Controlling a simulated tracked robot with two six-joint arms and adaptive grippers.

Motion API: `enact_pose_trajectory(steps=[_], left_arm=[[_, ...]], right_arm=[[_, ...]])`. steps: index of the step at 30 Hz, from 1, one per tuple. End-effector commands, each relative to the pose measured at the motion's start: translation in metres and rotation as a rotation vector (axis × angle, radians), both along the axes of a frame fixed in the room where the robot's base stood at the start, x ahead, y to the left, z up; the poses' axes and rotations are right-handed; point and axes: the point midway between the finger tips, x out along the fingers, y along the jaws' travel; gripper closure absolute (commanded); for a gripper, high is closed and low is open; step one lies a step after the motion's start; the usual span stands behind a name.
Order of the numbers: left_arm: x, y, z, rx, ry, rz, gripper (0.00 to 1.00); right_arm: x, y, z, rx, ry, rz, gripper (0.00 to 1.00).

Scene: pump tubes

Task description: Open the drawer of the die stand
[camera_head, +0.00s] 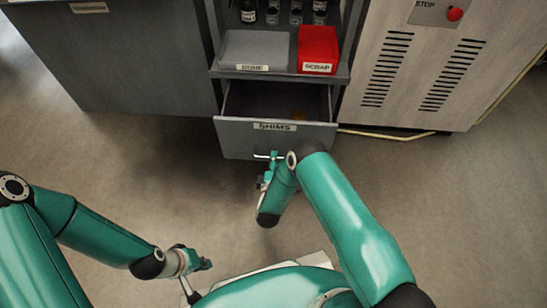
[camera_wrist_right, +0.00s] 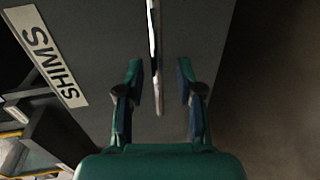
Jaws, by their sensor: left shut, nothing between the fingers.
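The grey drawer (camera_head: 235,139) labelled SHIMS stands pulled out from under the die stand (camera_head: 345,72), and its inside shows from above. Its label (camera_wrist_right: 47,58) also shows in the right wrist view. The drawer's thin metal handle (camera_head: 262,156) is on its front face. My right gripper (camera_head: 264,176) is at the handle, partly hidden by its own arm. In the right wrist view the right gripper (camera_wrist_right: 159,88) is open, with the handle (camera_wrist_right: 154,45) between its spread fingers and a gap on both sides. My left gripper (camera_head: 204,264) is shut and empty, low over the floor.
A grey DONE tray (camera_head: 254,48) and a red SCRAP bin (camera_head: 318,45) stand on the shelf above the drawer, with several bottles behind. A beige cabinet (camera_head: 425,80) with a red stop button stands right. A yellowish cable (camera_head: 390,136) lies on the floor. Floor before the drawer is clear.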

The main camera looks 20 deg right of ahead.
Motion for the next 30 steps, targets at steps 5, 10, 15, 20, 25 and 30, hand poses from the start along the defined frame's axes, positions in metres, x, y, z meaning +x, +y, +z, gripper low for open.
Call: enact_pose_trajectory(steps=[5,10,15,20,25,30], left_arm=[[0.0,0.0,0.0,0.0,0.0,0.0,1.0],[0.0,0.0,0.0,0.0,0.0,0.0,1.0],[0.0,0.0,0.0,0.0,0.0,0.0,1.0],[0.0,0.0,0.0,0.0,0.0,0.0,1.0],[0.0,0.0,0.0,0.0,0.0,0.0,1.0],[0.0,0.0,-0.001,0.0,0.0,0.0,1.0]], right_arm=[[-0.03,0.015,0.006,-0.001,0.005,0.007,0.63],[-0.061,0.027,0.013,-0.002,0.004,0.006,0.63],[-0.083,0.036,0.017,-0.001,0.004,0.004,0.63],[-0.091,0.039,0.019,-0.001,0.002,0.002,0.63],[-0.092,0.039,0.019,-0.001,0.002,0.0,0.63],[-0.092,0.039,0.019,-0.001,0.002,0.0,0.63]])
